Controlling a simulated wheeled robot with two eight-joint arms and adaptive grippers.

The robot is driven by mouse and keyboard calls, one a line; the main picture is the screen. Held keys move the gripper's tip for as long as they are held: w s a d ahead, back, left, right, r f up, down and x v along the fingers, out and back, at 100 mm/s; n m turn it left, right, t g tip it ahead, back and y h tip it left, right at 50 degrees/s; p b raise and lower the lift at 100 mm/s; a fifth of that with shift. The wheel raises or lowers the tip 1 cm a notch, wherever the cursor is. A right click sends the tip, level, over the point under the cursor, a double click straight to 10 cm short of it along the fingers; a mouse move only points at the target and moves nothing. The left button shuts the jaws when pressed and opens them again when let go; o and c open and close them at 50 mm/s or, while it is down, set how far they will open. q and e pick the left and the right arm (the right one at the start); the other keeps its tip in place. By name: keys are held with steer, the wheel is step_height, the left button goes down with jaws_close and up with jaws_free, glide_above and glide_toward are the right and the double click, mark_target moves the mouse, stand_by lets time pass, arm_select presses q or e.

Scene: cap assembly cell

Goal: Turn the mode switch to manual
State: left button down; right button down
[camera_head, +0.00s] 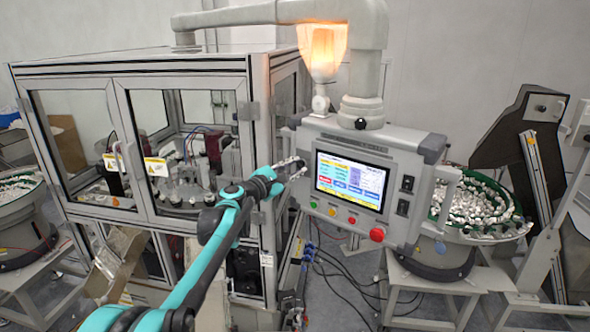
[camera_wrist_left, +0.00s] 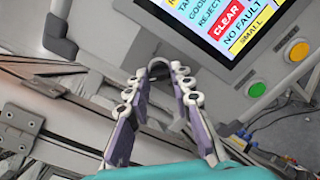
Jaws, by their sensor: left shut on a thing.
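The control panel (camera_head: 420,150) has a lit touch screen (camera_head: 350,180). Two dark switches, an upper one (camera_head: 407,184) and a lower one (camera_head: 403,208), sit right of the screen. I cannot tell which is the mode switch or how it is set. My left gripper (camera_head: 297,168) is at the panel's left edge, away from these switches. The switches are outside the wrist view. My right gripper is not in view.
A row of buttons and a red knob (camera_head: 377,234) line the panel's lower edge. A glazed machine cabinet (camera_head: 150,75) stands to the left. A bowl feeder (camera_head: 470,215) stands behind the panel at right. Cables (camera_head: 340,265) hang below.

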arm_select(q)
steer(key=shift+f, duration=0.1)
stand_by(0.4)
steer(key=c, duration=1.3)
jaws_free()
steer(key=v, duration=1.2)
steer(key=shift+a, duration=0.15)
steer(key=s+f+m+g+y+b, duration=0.2)
steer(key=s+f+m+b, duration=0.4)
steer(key=s+f, duration=0.4)
steer(key=s+f+m+g+y+b, duration=0.15)
steer(key=s+f+m+b, duration=0.25)
steer(key=s+f+b, duration=0.65)
steer(key=s+a+f+m+g+y+b, duration=0.1)
steer(key=s+a+f+m+y+b, duration=0.1)
steer(key=s+f, duration=0.4)
steer(key=s+a+f+m+g+y+b, duration=0.1)
steer(key=s+a+f+m+y+b, duration=0.2)
steer(key=f, duration=1.1)
steer(key=s+a+f+m+g+y+b, duration=0.1)
steer(key=s+a+f+m+b, duration=0.3)
steer(key=s+f, duration=0.4)
steer(key=shift+s+a+f+g+y+b, duration=0.2)
steer(key=shift+a+f+y+b, duration=0.2)
steer(key=shift+a+f, duration=0.3)
steer(key=shift+s+a+f+g+y+b, duration=0.15)
steer(key=shift+a+f+y+b, duration=0.3)
steer(key=shift+f, duration=0.35)
